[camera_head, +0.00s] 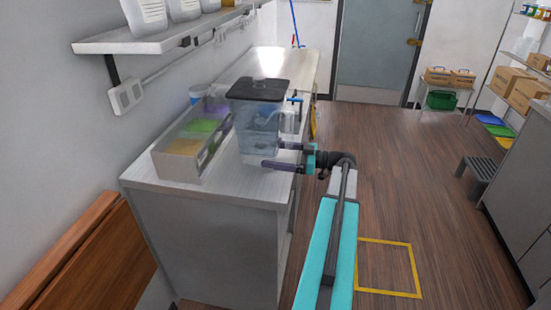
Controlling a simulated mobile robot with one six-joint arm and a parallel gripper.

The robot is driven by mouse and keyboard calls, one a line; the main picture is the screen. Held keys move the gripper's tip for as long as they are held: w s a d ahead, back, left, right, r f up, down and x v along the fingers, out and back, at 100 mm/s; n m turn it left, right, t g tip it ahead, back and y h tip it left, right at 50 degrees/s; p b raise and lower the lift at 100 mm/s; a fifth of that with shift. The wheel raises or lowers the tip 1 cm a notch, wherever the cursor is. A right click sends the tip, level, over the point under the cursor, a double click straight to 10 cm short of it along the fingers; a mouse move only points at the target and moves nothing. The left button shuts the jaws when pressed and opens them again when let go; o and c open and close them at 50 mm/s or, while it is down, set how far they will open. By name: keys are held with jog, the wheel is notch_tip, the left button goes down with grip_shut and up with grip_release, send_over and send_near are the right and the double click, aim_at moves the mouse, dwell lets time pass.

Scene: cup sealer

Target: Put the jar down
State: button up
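A clear, bluish jar (257,128) with a black lid stands upright on the counter, near its front right edge. My gripper (272,157) reaches in from the right at the jar's lower right side, pointing left. Its two dark purple fingers are apart, one above the other in the picture.
A divided box (190,148) with purple, green and orange contents stands left of the jar on the white counter (250,188). A blue-handled tap (296,100) is close on the jar's right. A wall shelf (165,40) hangs above.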

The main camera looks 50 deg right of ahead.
jog(key=shift+f+p, duration=0.35)
jog(key=shift+f, duration=0.8)
jog(key=o, duration=1.5)
jog(key=shift+s+d, duration=0.25)
jog(key=shift+s, duration=0.05)
jog(key=shift+b+v, duration=2)
jog(key=shift+v, duration=3.7)
jog(key=shift+s+a, duration=0.1)
jog(key=shift+a, duration=0.05)
